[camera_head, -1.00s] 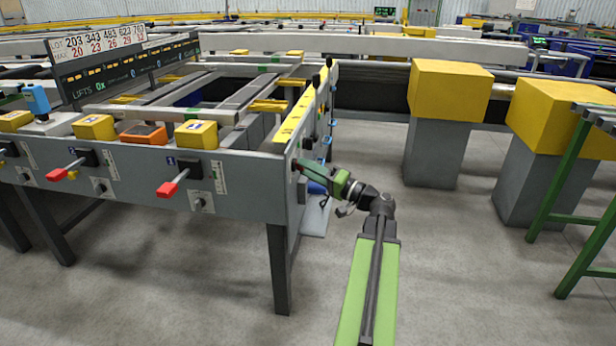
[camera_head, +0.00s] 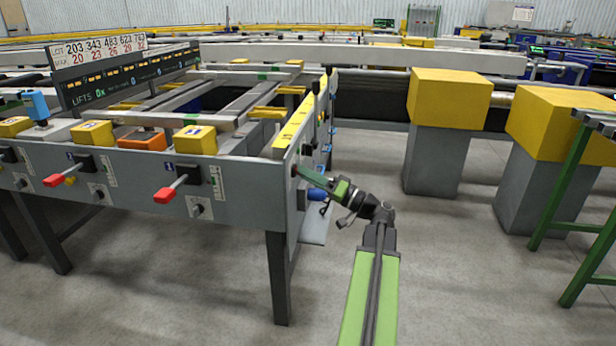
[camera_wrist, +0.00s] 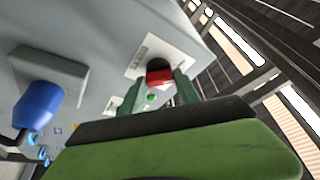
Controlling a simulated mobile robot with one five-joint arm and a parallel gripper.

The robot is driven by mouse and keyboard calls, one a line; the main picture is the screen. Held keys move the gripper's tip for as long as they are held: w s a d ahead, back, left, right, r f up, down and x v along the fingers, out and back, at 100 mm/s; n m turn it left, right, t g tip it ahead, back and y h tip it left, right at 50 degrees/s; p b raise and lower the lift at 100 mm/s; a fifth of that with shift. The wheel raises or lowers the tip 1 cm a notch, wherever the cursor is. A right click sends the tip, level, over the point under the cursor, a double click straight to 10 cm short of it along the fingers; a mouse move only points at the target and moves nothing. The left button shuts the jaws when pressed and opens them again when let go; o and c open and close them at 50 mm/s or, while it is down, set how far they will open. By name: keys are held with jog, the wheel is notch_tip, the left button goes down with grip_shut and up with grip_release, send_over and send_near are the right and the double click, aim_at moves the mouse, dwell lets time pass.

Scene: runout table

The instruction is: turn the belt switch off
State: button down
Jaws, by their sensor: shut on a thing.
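The belt switch shows in the wrist view as a red handle (camera_wrist: 159,76) on a dark round base, on a pale label plate fixed to the grey side panel. My gripper (camera_wrist: 163,88) has its green fingers on either side of the red handle and is shut on it. In the head view my gripper (camera_head: 298,172) reaches the right end face of the grey table (camera_head: 240,188); the switch itself is hidden there. A small green round spot (camera_wrist: 151,98) shows just below the handle in the wrist view.
A blue knob (camera_wrist: 38,104) on a grey box sits beside the switch. The table front carries red-handled levers (camera_head: 165,194) and yellow boxes (camera_head: 195,140). Yellow-topped pillars (camera_head: 449,98) and a green frame (camera_head: 570,200) stand to the right. The floor between is clear.

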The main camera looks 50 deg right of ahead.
jog(key=c, duration=0.9)
grip_release()
jog(key=b+v, duration=0.4)
jog(key=v, duration=1.3)
jog(key=shift+s+b, duration=0.2)
jog(key=shift+b, duration=0.2)
